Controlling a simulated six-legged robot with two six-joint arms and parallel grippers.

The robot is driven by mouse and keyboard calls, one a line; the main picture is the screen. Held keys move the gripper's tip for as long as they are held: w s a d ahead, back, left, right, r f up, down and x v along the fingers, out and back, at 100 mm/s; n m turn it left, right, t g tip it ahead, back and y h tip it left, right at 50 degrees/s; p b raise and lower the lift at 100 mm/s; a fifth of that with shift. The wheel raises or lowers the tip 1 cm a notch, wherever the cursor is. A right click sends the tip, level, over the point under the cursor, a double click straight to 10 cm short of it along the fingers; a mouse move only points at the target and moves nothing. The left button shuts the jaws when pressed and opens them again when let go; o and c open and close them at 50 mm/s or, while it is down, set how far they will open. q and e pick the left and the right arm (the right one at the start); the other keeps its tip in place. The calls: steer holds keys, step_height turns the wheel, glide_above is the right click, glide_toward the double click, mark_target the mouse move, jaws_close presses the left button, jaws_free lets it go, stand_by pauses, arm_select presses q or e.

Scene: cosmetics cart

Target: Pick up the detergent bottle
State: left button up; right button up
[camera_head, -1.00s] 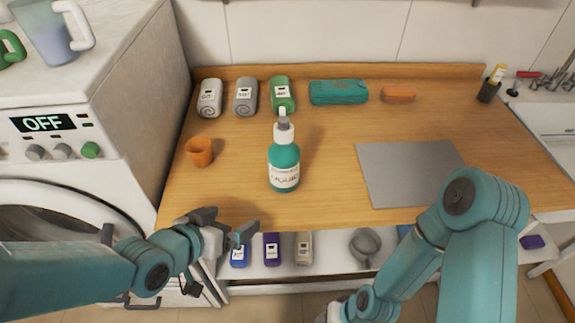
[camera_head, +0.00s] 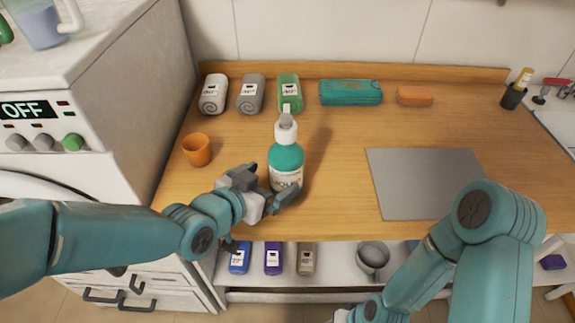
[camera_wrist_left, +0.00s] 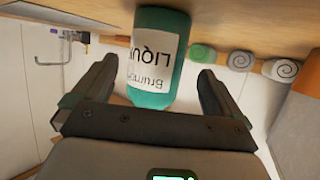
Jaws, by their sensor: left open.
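The detergent bottle (camera_head: 286,158) is teal with a white pump top and a white label. It stands upright on the wooden counter. My left gripper (camera_head: 264,188) is open at the bottle's near side, with its fingers about the lower part of the bottle. In the left wrist view the bottle (camera_wrist_left: 157,60) appears between the two open fingers (camera_wrist_left: 155,100), with a visible gap at the right finger. The bottle's lowest part is partly hidden by the gripper in the head view. My right arm is at the lower right; its gripper is not clearly visible.
An orange cup (camera_head: 196,149) stands left of the bottle. Rolled towels (camera_head: 250,94), a teal case (camera_head: 350,92) and an orange block (camera_head: 414,96) sit along the back. A grey mat (camera_head: 425,180) lies to the right. A lower shelf holds several small bottles (camera_head: 273,258).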

mark_target(276, 176)
arm_select(q)
steer(key=shift+w+d, duration=0.1)
steer(key=shift+w, duration=0.05)
steer(key=shift+w+d+f, duration=0.1)
steer(key=shift+w+d, duration=0.1)
steer(key=p+x, duration=0.1)
steer(key=x, duration=0.3)
steer(key=shift+d, duration=0.25)
steer(key=shift+w+d, duration=0.2)
steer(key=shift+w, duration=0.2)
steer(key=c, duration=1.4)
